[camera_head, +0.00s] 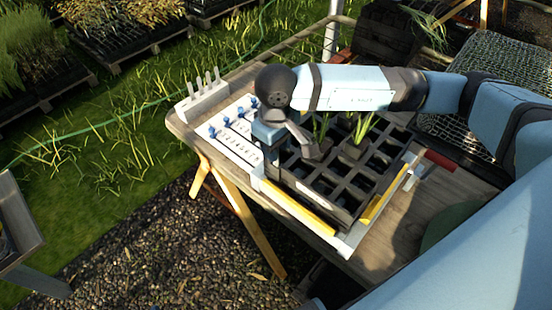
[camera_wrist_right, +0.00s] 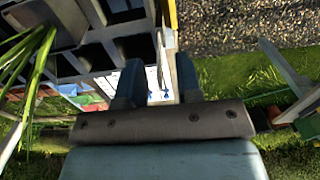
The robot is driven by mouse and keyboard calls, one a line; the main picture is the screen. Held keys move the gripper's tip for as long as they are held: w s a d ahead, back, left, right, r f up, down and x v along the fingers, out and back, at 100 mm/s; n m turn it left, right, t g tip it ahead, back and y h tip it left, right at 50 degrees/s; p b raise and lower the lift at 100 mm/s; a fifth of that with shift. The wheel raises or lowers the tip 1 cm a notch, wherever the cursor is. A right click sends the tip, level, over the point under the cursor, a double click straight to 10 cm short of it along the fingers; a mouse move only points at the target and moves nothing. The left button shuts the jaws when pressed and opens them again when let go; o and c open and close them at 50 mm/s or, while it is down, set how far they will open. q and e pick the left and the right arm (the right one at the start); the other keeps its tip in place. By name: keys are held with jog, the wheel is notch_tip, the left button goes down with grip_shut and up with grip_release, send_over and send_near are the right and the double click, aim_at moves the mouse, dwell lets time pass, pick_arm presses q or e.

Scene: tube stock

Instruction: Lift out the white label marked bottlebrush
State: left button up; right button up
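Several upright white labels (camera_head: 205,80) stand in a white holder (camera_head: 203,104) at the table's far left corner in the head view; no writing on them is legible, so I cannot tell which is bottlebrush. A white board (camera_head: 236,151) with blue-headed pieces (camera_head: 213,132) and small dark print lies along the table's left side. My right gripper (camera_head: 270,160) points down between this board and the black cell tray. In the right wrist view its two fingers (camera_wrist_right: 158,88) are apart, with the white board showing between them. My left gripper is not in view.
The black cell tray (camera_head: 328,203) holds green plants (camera_head: 357,132) in its back cells. Yellow strips (camera_head: 300,207) lie along its front. A red-handled tool (camera_head: 438,161) lies at the right. The wooden table (camera_head: 388,238) is bare at the front right.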

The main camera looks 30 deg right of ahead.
jog(key=shift+f, duration=0.85)
grip_shut()
jog(key=shift+r, duration=0.1)
